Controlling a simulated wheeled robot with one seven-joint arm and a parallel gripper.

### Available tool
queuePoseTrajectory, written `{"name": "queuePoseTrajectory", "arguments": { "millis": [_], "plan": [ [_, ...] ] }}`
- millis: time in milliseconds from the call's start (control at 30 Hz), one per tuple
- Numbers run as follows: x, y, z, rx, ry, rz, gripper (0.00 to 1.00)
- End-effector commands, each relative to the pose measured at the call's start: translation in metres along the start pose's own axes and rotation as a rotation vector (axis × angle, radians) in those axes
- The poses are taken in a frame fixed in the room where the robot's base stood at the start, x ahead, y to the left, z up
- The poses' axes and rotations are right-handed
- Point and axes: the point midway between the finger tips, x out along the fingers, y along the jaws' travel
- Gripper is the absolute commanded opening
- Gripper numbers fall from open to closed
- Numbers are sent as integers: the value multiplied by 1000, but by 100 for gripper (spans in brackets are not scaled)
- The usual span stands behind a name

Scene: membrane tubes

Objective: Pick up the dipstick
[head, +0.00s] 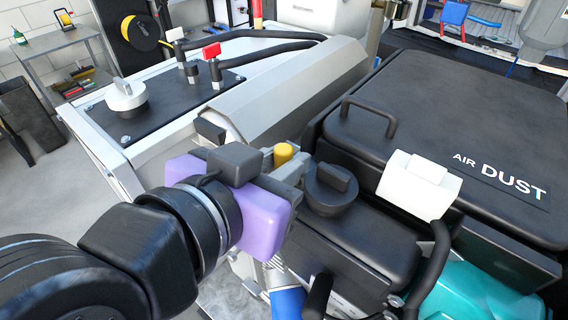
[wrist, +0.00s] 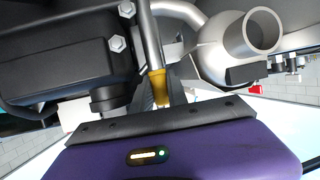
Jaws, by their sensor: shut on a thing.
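The dipstick (head: 283,153) shows its yellow grip in the head view, at the far side of my purple gripper (head: 290,172). In the wrist view the dipstick (wrist: 158,86) has a yellow-orange grip between the grey fingers of my gripper (wrist: 161,98). The fingers are shut on the grip. A straight grey shaft or tube runs from the grip to the top edge of the wrist view. I cannot tell whether the dipstick is still seated in a tube. The fingers and the gripper body hide part of the grip.
A black machine cover (head: 440,130) marked "AIR DUST" stands at the right. A round black cap (head: 332,188) is close beside my gripper. A light metal housing (head: 290,90) lies behind. In the wrist view, a wide metal pipe (wrist: 225,42) and a black bolted block (wrist: 70,60) flank the shaft.

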Motion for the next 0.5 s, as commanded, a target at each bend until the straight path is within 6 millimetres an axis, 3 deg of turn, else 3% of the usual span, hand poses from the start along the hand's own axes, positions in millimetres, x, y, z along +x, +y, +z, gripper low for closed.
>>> {"name": "queuePoseTrajectory", "arguments": {
  "millis": [267, 500],
  "plan": [
    [-4, 0, -9, 2, 0, 0, 0],
    [-15, 0, -38, 5, 0, -1, 0]
  ]
}}
